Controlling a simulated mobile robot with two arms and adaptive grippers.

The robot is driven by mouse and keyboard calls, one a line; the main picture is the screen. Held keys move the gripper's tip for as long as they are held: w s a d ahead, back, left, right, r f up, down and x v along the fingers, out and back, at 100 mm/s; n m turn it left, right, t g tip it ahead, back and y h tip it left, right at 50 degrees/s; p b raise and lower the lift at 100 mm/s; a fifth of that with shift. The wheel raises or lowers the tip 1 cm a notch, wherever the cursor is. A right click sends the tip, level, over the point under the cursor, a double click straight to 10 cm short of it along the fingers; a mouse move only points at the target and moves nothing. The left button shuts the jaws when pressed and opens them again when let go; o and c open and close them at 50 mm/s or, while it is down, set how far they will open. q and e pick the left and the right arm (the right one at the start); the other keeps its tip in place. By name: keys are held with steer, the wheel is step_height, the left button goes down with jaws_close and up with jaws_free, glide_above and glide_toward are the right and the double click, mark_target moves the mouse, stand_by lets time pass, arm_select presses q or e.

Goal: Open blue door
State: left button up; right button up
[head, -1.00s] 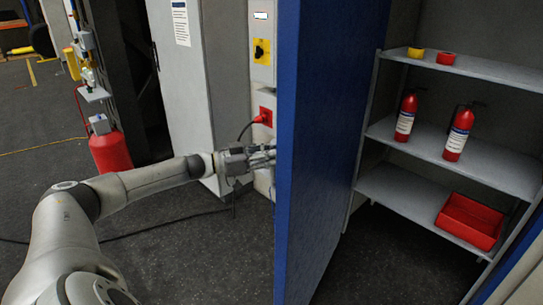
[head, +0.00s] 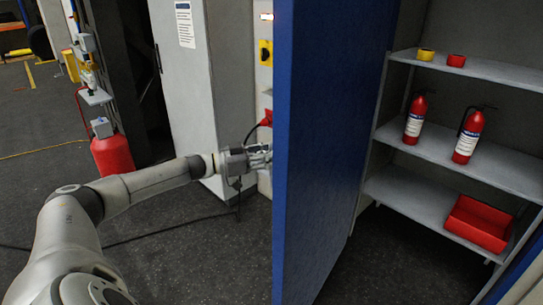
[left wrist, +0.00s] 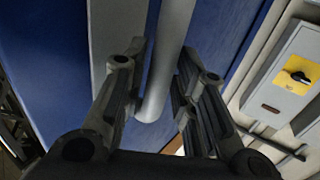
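The blue door (head: 330,140) stands ajar in the head view, seen nearly edge-on, with the shelf space visible to its right. My left gripper (head: 262,157) is at the door's left side, its fingertips partly hidden by the door edge. In the left wrist view, the blue door (left wrist: 45,60) fills the background. A grey round bar handle (left wrist: 168,60) runs between the two open fingers of my left gripper (left wrist: 162,85). I cannot tell whether the fingers touch the bar. My right gripper is not in view.
A grey shelf (head: 460,163) behind the door holds fire extinguishers (head: 468,136), a red tray (head: 478,222) and small rolls (head: 456,60). A grey cabinet (head: 185,90) and a red cylinder (head: 112,155) stand left. Dark floor (head: 190,255) is clear in front.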

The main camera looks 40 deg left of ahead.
arm_select(q)
steer(key=shift+o, duration=0.7)
steer(key=shift+s, duration=0.1)
steer(key=v, duration=1.1)
steer(key=shift+s+a, duration=0.2)
steer(key=shift+s, duration=0.1)
